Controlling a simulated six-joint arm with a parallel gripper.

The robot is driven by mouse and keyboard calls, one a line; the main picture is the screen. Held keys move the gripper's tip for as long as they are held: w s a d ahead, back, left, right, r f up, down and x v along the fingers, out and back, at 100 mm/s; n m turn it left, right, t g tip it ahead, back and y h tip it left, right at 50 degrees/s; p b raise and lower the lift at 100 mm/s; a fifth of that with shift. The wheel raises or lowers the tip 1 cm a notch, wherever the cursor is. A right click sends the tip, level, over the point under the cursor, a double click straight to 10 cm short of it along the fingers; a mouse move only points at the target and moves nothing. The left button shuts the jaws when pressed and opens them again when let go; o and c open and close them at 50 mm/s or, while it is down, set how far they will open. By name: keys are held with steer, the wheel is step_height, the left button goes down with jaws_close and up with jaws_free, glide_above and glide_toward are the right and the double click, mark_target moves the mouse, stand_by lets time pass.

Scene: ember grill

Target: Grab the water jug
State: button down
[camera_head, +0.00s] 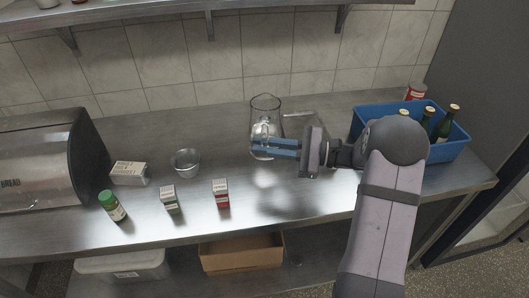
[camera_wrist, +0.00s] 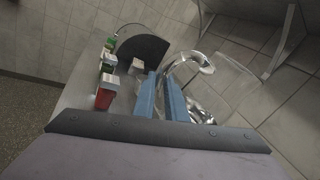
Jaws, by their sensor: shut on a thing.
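The water jug (camera_head: 265,106) is a clear glass jug standing upright at the back of the steel counter, near the tiled wall. My gripper (camera_head: 272,146) reaches in from the right with its blue fingers at the jug's lower front, shut on the jug, seemingly at its handle. In the wrist view the jug (camera_wrist: 236,82) lies just beyond and right of the blue fingers (camera_wrist: 161,92), with its curved glass handle close to them. The exact contact is partly hidden by the fingers.
A blue crate (camera_head: 455,152) with green bottles stands right, behind my arm. A shelf (camera_head: 150,10) hangs above.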

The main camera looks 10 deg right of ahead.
mark_target(265, 133)
steer(key=shift+r, duration=1.35)
